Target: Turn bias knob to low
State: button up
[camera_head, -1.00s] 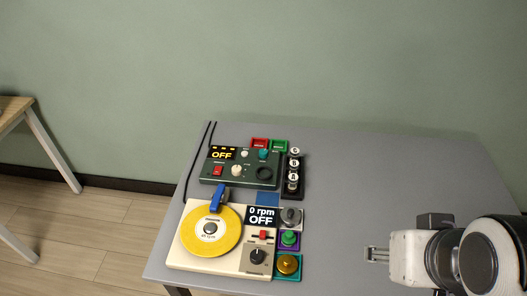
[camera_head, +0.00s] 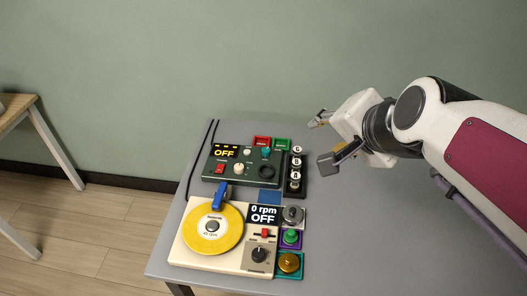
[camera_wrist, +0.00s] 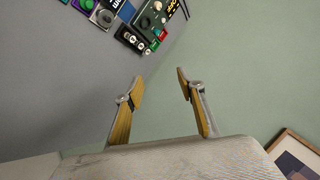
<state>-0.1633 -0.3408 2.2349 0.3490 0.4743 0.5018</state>
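A dark green control box (camera_head: 218,173) stands at the back left of the grey table, with a yellow "OFF" display (camera_head: 224,152). It carries a cream knob (camera_head: 239,169), a small white knob (camera_head: 247,152), a teal knob (camera_head: 266,153) and a black round dial (camera_head: 267,171). Labels are too small to read, so I cannot tell which is the bias knob. My gripper (camera_head: 325,140) is open and empty, in the air to the right of the box. In the wrist view my gripper (camera_wrist: 162,84) has its fingers spread, and the box (camera_wrist: 149,19) shows at the top.
A cream turntable (camera_head: 205,262) with a yellow disc (camera_head: 213,229) stands in front of the box. A black block with several round knobs (camera_head: 295,172) stands between box and gripper. Red (camera_head: 262,141) and green (camera_head: 282,144) trays lie behind. The table's right side is clear.

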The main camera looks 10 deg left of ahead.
jog(key=w+a+r+m+t+y, duration=0.1)
jog(key=w+a+m, duration=0.35)
jog(key=w, duration=0.35)
jog(key=w+a+m+t, duration=0.2)
jog(key=w+a+m, duration=0.25)
jog(key=w, duration=0.35)
jog(key=m+t+h, duration=0.2)
jog(key=m+h, duration=0.2)
jog(key=m, duration=0.9)
send_over(265, 151)
jog(key=s+a, duration=0.2)
notch_tip(265, 151, down, 11)
jog(key=s+f+m+h, duration=0.1)
jog(key=f+m, duration=0.3)
jog(key=f, duration=0.4)
jog(key=s+a+f+m+g+h, duration=0.1)
jog(key=s+f+m+h, duration=0.1)
jog(key=f, duration=0.6)
jog(key=s+a+f+m+h, duration=0.1)
jog(key=f+m+h, duration=0.3)
jog(key=f+m, duration=0.3)
jog(key=shift+s+f+g, duration=0.4)
jog(key=shift+f, duration=0.15)
jog(key=shift+x, duration=3.9)
